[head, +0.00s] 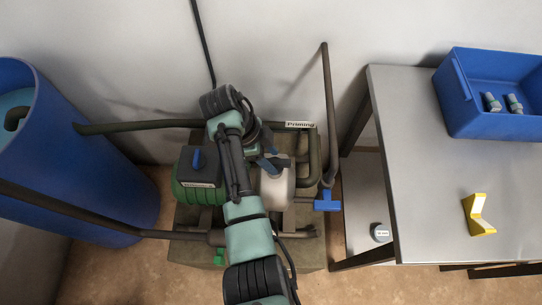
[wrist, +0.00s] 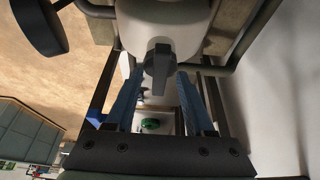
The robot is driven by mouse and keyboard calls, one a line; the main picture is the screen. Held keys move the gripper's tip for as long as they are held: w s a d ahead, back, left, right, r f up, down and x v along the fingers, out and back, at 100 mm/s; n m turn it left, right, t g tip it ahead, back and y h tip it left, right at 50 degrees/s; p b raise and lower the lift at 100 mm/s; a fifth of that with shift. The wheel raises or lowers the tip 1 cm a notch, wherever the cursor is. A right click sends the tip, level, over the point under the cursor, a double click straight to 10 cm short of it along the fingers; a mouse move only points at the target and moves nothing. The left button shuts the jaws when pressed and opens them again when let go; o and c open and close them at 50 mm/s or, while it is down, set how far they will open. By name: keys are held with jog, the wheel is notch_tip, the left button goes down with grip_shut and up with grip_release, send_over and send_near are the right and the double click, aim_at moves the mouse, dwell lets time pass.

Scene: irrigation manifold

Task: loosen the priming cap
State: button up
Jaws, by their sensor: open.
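The priming cap (wrist: 158,62) is a grey cap with a raised grip bar, on top of a white housing (wrist: 190,22) in the wrist view. The bar points roughly toward my gripper's palm in that picture. My gripper (wrist: 158,78) is open, with one blue finger on each side of the bar and a visible gap to both. I cannot tell how deep the fingertips reach along it. In the head view my gripper (head: 273,166) is over the white housing (head: 277,190), and my arm and gripper hide the cap.
A "Priming" label (head: 300,124) is behind the housing. A green pump motor (head: 195,195) stands left; pipes and a blue-handled valve (head: 327,201) stand right. A blue barrel (head: 75,150) is far left. The table (head: 420,170) holds a blue bin (head: 470,110) and yellow bracket (head: 480,215).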

jog(key=shift+c, duration=0.3)
grip_shut()
